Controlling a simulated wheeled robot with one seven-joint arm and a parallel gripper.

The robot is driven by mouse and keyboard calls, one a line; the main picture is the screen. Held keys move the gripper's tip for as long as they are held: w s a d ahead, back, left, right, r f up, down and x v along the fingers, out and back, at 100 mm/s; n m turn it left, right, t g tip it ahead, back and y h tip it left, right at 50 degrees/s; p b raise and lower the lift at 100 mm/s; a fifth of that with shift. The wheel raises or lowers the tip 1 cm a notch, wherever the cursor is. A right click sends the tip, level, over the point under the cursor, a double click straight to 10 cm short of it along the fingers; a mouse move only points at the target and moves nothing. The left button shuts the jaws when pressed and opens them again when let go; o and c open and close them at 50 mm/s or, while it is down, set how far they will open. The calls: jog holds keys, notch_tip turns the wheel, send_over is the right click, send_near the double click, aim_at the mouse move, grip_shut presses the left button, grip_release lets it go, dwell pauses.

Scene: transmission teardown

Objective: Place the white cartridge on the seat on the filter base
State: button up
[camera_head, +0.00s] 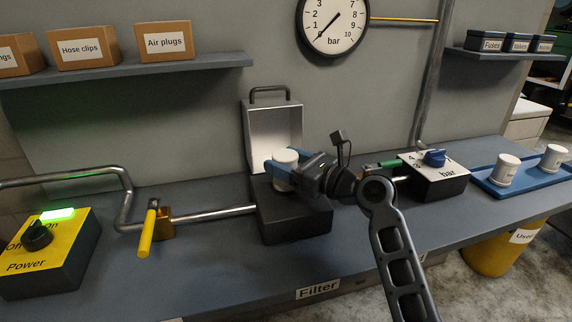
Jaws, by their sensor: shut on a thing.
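My gripper (283,168) is at the middle of the bench, its blue fingers shut around the white cartridge (287,156). The cartridge is upright and sits at or just above the top of the black filter base (295,223). The fingers hide its lower part and the seat, so I cannot tell whether it touches the seat. The grey filter lid (273,129) with a handle stands open behind the base.
A yellow power box (60,262) and a yellow-handled valve (147,234) are on the left. A regulator box (434,185) and a blue tray (481,183) with two labelled white cartridges (503,171) are on the right. Pipes run into the base's left side.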

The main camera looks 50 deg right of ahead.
jog(key=shift+f, duration=0.25)
jog(key=o, duration=1.1)
jog(key=shift+r, duration=0.1)
jog(key=shift+r, duration=0.15)
jog(key=s, duration=1.2)
jog(key=shift+d, duration=0.2)
